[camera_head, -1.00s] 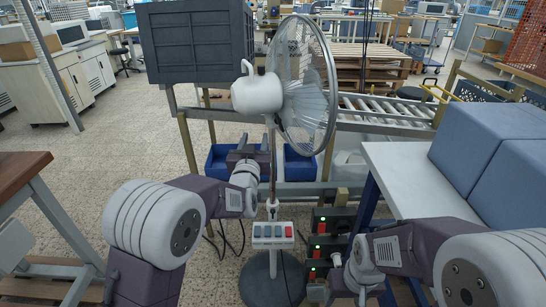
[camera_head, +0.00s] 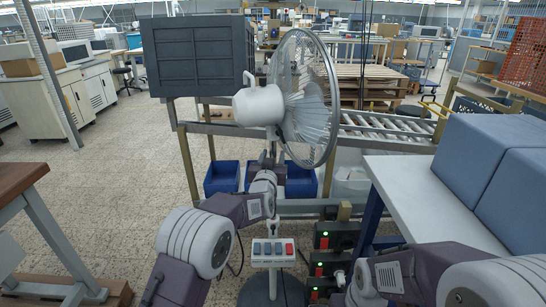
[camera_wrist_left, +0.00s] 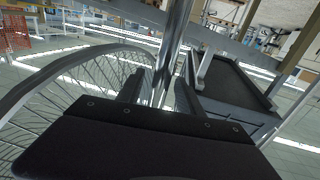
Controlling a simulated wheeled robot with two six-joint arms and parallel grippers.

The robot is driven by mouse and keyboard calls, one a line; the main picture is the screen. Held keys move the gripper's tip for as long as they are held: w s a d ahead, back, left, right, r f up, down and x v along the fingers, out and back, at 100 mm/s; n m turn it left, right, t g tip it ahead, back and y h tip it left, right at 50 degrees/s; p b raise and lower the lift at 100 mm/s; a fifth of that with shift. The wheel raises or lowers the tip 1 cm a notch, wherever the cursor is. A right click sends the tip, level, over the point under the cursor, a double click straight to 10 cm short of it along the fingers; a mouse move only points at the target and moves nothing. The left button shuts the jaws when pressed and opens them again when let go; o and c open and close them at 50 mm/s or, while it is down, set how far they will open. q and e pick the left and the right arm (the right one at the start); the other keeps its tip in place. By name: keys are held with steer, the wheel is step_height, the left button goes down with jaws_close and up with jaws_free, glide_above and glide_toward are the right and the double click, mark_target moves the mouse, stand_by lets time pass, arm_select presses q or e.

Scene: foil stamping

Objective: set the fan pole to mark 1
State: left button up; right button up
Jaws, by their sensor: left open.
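The fan (camera_head: 305,100) stands upright with a white motor housing (camera_head: 258,105) and a grey wire cage facing right. Its thin metal pole shows only in part in the head view, partly hidden by my left wrist. My left gripper (camera_head: 271,160) is at the pole, below the motor housing. In the left wrist view, the shiny pole (camera_wrist_left: 174,50) runs between the two dark fingers (camera_wrist_left: 160,92), which are open around it; contact cannot be told. A control box (camera_head: 273,252) with coloured buttons sits low on the fan. No mark can be read.
Dark boxes with red switches and green lights (camera_head: 333,240) stand right of the fan's base (camera_head: 270,292). A table (camera_head: 420,205) with blue blocks (camera_head: 480,165) is on the right. Blue bins (camera_head: 222,178) and a roller conveyor (camera_head: 385,128) are behind. A brown-topped table (camera_head: 18,180) is at left.

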arm_select(q)
steer(key=shift+w, duration=0.1)
jaws_close()
stand_by(1.4)
